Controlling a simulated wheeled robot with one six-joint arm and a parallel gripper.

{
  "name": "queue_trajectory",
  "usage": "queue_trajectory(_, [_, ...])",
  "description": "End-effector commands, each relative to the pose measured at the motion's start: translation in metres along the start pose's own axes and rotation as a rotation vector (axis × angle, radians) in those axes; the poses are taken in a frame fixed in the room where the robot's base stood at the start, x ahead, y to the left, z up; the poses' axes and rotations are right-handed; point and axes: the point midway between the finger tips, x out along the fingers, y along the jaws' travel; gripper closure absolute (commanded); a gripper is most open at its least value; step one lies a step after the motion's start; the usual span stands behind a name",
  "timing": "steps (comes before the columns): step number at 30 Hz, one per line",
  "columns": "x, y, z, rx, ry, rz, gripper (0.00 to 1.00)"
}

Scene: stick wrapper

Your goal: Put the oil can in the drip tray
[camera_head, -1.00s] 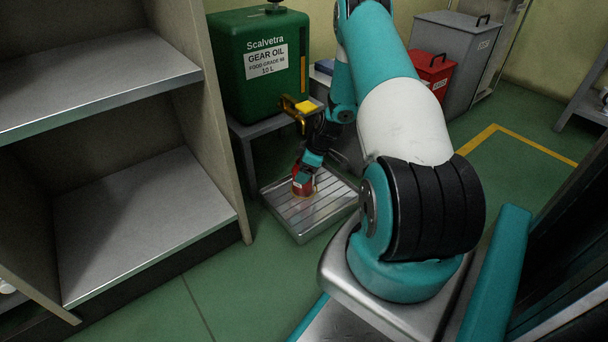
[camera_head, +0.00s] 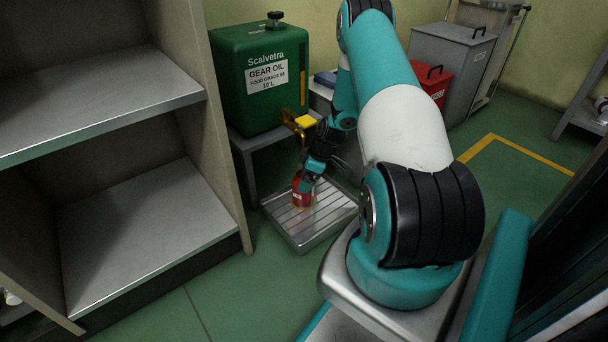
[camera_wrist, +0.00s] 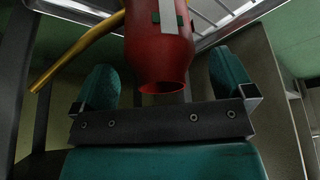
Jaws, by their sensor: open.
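The red oil can (camera_head: 303,191) stands in the grey ribbed drip tray (camera_head: 320,233) on the floor, as seen in the head view. In the wrist view the can (camera_wrist: 158,60) appears between the two teal fingers, with a gap on each side. My gripper (camera_wrist: 165,88) is open around the can; in the head view my gripper (camera_head: 309,180) is at the can and partly covers it. The tray's slats (camera_wrist: 228,12) show at the top of the wrist view.
A green gear oil drum (camera_head: 262,100) with a yellow-handled tap (camera_head: 304,121) sits on a low stand behind the tray. A metal shelf unit (camera_head: 150,215) is at left. A red box (camera_head: 432,84) and a grey bin (camera_head: 450,60) stand behind my arm. The floor in front is clear.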

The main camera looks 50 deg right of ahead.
Motion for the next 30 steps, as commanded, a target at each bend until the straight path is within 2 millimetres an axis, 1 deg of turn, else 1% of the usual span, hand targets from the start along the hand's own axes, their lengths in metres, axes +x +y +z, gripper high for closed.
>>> queue_trajectory(1, [-0.018,0.0,-0.004,0.002,0.0,0.0,0.0])
queue_trajectory(3, [-0.023,0.0,0.017,0.011,-0.001,-0.001,0.0])
queue_trajectory(9, [-0.041,-0.001,0.063,0.008,0.0,0.0,0.0])
queue_trajectory(12, [-0.047,0.0,0.082,0.005,0.0,0.0,0.0])
queue_trajectory(15, [-0.051,0.0,0.097,0.004,0.0,0.002,0.0])
queue_trajectory(18, [-0.053,0.0,0.106,0.002,0.0,0.0,0.0])
queue_trajectory(21, [-0.054,0.0,0.11,0.002,0.0,0.0,0.0])
queue_trajectory(30, [-0.053,0.0,0.111,0.0,0.0,0.0,0.0])
